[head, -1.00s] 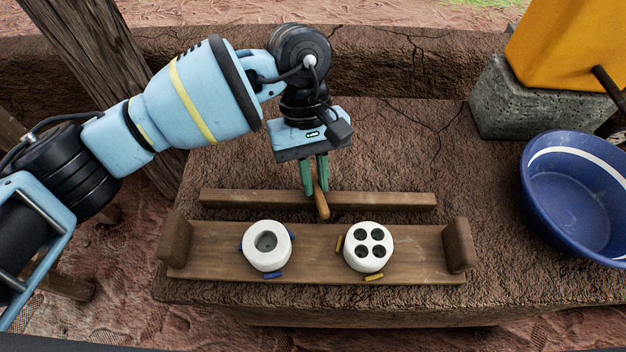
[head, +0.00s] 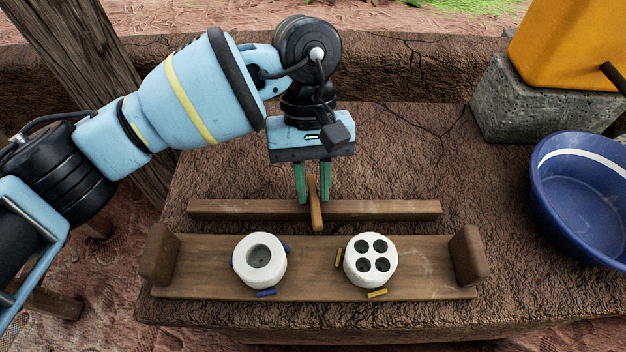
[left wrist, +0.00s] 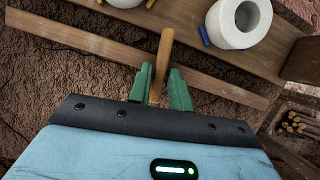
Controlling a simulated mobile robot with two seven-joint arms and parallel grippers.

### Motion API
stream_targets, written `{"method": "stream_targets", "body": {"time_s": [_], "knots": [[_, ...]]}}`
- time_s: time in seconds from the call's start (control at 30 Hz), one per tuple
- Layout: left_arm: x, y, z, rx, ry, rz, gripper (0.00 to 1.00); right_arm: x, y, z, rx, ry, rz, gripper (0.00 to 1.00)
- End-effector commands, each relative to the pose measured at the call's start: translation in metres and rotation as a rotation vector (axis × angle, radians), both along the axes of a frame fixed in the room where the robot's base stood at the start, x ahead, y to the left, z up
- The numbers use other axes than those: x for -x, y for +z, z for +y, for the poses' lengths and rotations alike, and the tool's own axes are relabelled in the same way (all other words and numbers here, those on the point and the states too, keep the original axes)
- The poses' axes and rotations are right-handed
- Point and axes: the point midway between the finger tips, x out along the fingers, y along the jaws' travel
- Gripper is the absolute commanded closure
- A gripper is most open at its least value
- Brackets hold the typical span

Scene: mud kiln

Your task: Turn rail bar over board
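The rail bar (head: 250,209) is a long wooden bar lying along the back of the board (head: 215,280). A short lighter wooden handle (head: 316,215) stands at its middle, pointing toward the board. The board carries two white pucks, one with a single hole (head: 259,261) and one with several holes (head: 371,260). My left gripper (head: 313,195) is over the bar's middle, its green fingers open on either side of the handle. The left wrist view also shows the handle (left wrist: 163,55) between the fingers (left wrist: 160,75). My right gripper is out of view.
Brown end blocks stand at the board's left (head: 159,255) and right (head: 469,256). Small blue and yellow pegs lie by the pucks. A blue basin (head: 580,200) and a grey stone block (head: 505,105) under a yellow container (head: 570,40) are at right.

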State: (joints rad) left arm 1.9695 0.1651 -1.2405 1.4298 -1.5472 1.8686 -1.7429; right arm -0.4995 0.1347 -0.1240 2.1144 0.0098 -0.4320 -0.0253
Motion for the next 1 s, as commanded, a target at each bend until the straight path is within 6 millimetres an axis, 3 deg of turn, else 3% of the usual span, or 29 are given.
{"method": "stream_targets", "body": {"time_s": [0.1, 0.47, 0.8, 1.0], "knots": [[0.0, 0.0, 0.0, 0.0, 0.001, 0.0, 0.65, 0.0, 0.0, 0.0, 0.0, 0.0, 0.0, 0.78], [-0.002, 0.005, 0.0, 0.0, 0.002, -0.001, 0.65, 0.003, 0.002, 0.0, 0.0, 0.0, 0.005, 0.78], [-0.021, 0.053, 0.002, 0.0, 0.001, -0.002, 0.65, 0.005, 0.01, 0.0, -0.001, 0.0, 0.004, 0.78], [-0.029, 0.07, 0.003, 0.001, 0.002, -0.001, 0.65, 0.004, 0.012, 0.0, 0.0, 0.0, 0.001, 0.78]]}}
